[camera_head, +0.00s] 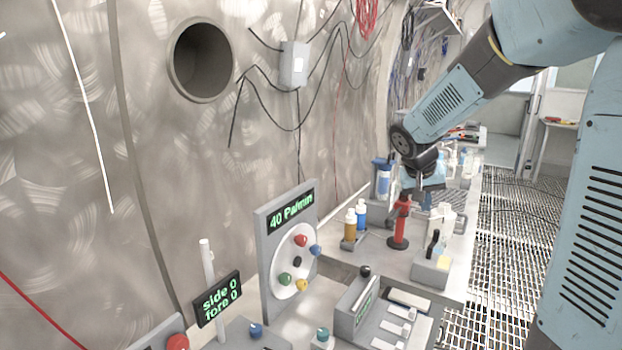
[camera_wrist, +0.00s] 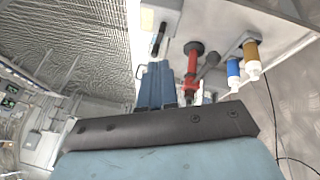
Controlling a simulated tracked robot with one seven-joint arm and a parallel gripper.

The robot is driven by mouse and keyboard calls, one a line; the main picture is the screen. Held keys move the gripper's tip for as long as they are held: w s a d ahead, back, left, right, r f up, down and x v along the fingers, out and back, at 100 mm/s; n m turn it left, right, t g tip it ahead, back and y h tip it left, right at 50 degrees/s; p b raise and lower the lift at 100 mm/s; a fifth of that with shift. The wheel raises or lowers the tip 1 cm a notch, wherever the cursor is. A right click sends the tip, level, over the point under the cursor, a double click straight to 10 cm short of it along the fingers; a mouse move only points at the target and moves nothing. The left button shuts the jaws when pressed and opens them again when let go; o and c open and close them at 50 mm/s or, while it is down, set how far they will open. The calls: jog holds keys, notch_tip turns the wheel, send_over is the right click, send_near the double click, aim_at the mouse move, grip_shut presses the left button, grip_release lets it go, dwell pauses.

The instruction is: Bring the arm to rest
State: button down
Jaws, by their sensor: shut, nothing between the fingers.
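My arm reaches down from the upper right in the head view, bent at its joints. My gripper (camera_head: 419,186) is at its end, above the bench near a red stand-like object (camera_head: 400,222) with a dark round base. The gripper partly hides the items behind it. In the wrist view the blue fingers (camera_wrist: 157,72) are together with nothing between them. The red object (camera_wrist: 192,68) shows just right of them there; I cannot tell whether they touch.
The curved steel wall (camera_head: 180,150) stands left. Grated floor (camera_head: 515,240) lies open right of the bench.

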jog(key=s+a+r+n+t+y, duration=0.1)
jog(key=s+a+r+y, duration=0.1)
jog(key=s, duration=1.1)
jog(key=s+a+r+n+y, duration=0.1)
jog(key=s+r, duration=0.3)
jog(key=s, duration=0.9)
jog(key=shift+s+a+t+y, duration=0.4)
jog(key=shift+a+y, duration=0.1)
jog(key=shift+a, duration=0.3)
